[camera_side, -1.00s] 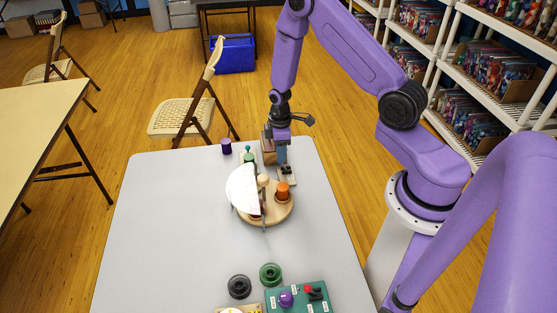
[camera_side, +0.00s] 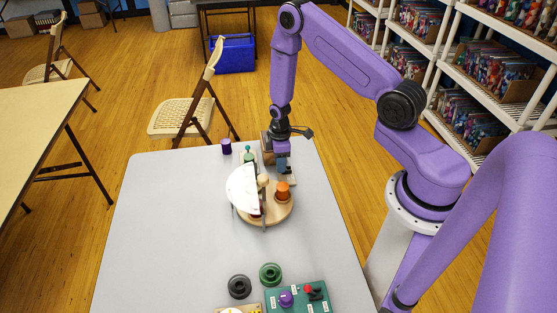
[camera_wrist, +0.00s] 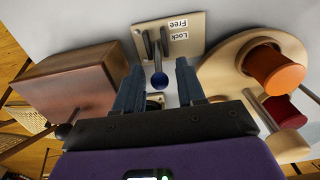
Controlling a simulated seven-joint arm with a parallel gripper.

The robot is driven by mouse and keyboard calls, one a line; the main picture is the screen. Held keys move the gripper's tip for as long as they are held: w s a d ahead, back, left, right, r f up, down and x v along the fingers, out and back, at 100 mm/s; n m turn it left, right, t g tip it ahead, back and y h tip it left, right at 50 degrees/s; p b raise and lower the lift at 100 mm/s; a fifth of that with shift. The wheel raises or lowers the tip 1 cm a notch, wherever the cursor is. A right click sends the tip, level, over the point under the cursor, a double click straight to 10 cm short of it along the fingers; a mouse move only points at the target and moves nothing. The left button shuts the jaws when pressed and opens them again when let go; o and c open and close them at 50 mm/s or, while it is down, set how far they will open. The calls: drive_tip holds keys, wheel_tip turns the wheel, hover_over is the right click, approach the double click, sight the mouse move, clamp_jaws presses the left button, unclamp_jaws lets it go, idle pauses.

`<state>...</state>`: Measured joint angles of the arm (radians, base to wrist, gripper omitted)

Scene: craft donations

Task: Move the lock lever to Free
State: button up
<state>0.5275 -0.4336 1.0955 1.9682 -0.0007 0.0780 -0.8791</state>
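The lock panel is a pale wooden plate (camera_wrist: 196,48) in the wrist view, with upside-down labels "Free" (camera_wrist: 178,23) and "Lock" (camera_wrist: 179,36). Two grey metal rods stand by the labels. A lever with a dark blue ball knob (camera_wrist: 158,80) points toward my gripper (camera_wrist: 160,76). My gripper is open, with one finger on each side of the knob and gaps beside it. In the side view, my gripper (camera_side: 282,169) is low over the plate (camera_side: 291,181) and hides most of it. I cannot tell exactly which label the lever lines up with.
A brown wooden box (camera_wrist: 72,85) stands close on the left in the wrist view. On the right is a round wooden stand (camera_wrist: 215,70) with an orange spool (camera_wrist: 274,70) and a red spool (camera_wrist: 285,111). The grey table (camera_side: 160,240) is clear on its left side.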

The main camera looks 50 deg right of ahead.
drive_tip(key=c, duration=0.7)
drive_tip(key=shift+d, duration=0.1)
drive_tip(key=shift+s+d+r, duration=0.25)
drive_tip(key=shift+s+d, duration=0.25)
drive_tip(key=shift+s, duration=0.1)
